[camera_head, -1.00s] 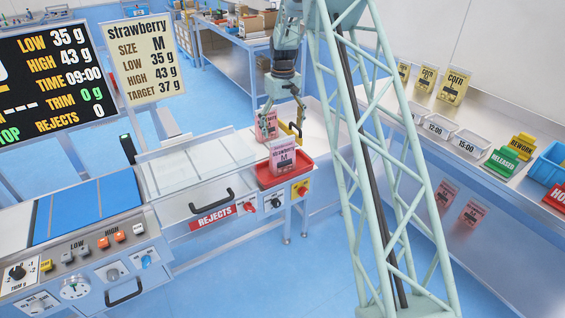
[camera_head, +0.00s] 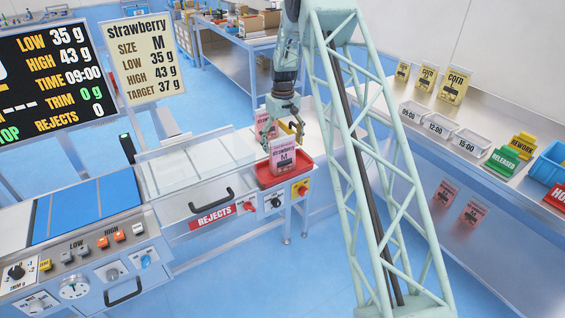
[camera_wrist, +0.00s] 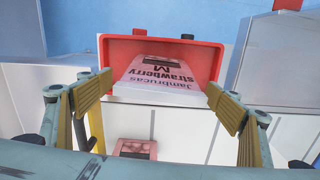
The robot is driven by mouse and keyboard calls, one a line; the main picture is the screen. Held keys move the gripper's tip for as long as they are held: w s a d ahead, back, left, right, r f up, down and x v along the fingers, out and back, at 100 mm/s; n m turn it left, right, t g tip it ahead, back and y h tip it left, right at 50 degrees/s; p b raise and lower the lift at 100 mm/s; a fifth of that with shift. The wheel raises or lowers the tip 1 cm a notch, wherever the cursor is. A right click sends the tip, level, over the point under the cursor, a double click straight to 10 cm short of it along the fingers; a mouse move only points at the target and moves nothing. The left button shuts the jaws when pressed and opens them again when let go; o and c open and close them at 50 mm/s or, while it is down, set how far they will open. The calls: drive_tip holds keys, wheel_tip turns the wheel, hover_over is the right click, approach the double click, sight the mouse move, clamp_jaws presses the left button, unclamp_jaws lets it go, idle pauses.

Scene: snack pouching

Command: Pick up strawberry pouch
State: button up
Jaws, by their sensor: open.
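A pink strawberry pouch (camera_head: 284,158) stands in a red tray (camera_head: 265,181) at the end of the machine. In the wrist view the pouch (camera_wrist: 160,75) leans in the red tray (camera_wrist: 210,48), its printed face toward the camera. A second pink pouch (camera_head: 262,122) is behind it, partly hidden by my gripper; a pink pouch edge (camera_wrist: 136,149) also shows low in the wrist view. My gripper (camera_head: 284,133) is open above and behind the front pouch. In the wrist view its yellow-padded fingers (camera_wrist: 165,98) are spread either side of the pouch's near edge, holding nothing.
A reject drawer (camera_head: 212,215) and red and yellow knobs (camera_head: 300,188) are on the machine front. The weighing belt (camera_head: 85,208) is at left. A steel bench (camera_head: 470,140) at right holds corn pouches (camera_head: 454,86) and a blue crate (camera_head: 551,165).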

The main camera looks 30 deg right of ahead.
sight(282, 154)
drive_tip(key=shift+f, duration=0.25)
drive_tip(key=shift+f, duration=2.45)
drive_tip(key=c, duration=1)
